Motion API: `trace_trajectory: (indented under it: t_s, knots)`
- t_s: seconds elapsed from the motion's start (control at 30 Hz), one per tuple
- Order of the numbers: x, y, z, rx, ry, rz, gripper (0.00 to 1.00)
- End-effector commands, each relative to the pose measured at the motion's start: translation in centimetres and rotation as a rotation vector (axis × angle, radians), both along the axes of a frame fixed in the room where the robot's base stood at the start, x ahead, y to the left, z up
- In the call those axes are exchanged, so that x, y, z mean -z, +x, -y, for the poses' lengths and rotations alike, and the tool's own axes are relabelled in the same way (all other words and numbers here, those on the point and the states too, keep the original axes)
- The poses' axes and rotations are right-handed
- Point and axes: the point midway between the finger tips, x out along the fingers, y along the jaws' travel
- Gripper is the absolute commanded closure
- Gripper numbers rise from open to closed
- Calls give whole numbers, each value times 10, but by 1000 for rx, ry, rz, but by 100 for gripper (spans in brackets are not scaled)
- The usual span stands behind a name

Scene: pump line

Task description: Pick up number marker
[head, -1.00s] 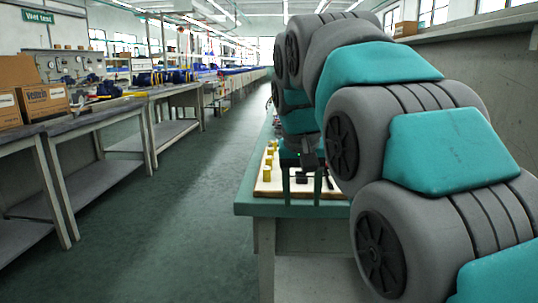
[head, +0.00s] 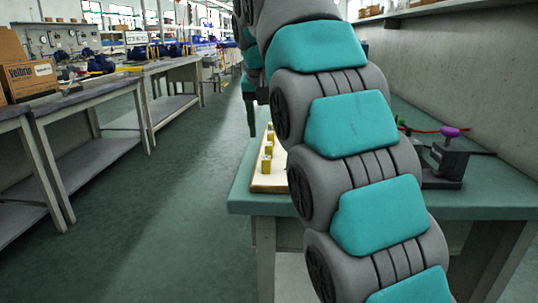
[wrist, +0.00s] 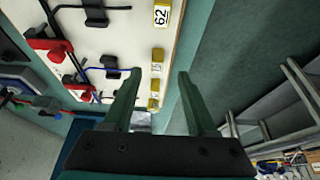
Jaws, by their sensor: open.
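Several yellow number markers stand in a row along the edge of a cream board. The nearest, with a white face reading 62 (wrist: 161,14), is at the top of the wrist view. Another yellow marker (wrist: 157,55) is just beyond my gripper's fingertips, and more lie between the fingers, their numbers too small to read. In the head view the row includes a yellow marker (head: 266,166) on the board (head: 258,184). My gripper (wrist: 158,74) is open and empty, its fingers above the board's edge. In the head view my arm hides much of the board.
The board also bears black hooks (wrist: 96,12) and red-handled parts (wrist: 48,46). A vise-like black fixture with a purple knob (head: 450,133) stands on the green bench (head: 480,206) at right. Open floor (head: 170,215) lies left of the bench.

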Motion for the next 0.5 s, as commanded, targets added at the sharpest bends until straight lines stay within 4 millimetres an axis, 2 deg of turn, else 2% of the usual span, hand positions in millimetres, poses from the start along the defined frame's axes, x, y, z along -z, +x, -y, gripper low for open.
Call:
trace_trajectory:
  t_s: [0.27, 0.5]
  knots:
    - [31, 9, 6, 0, -1, -4, 43]
    - [46, 17, 5, -1, -1, -3, 43]
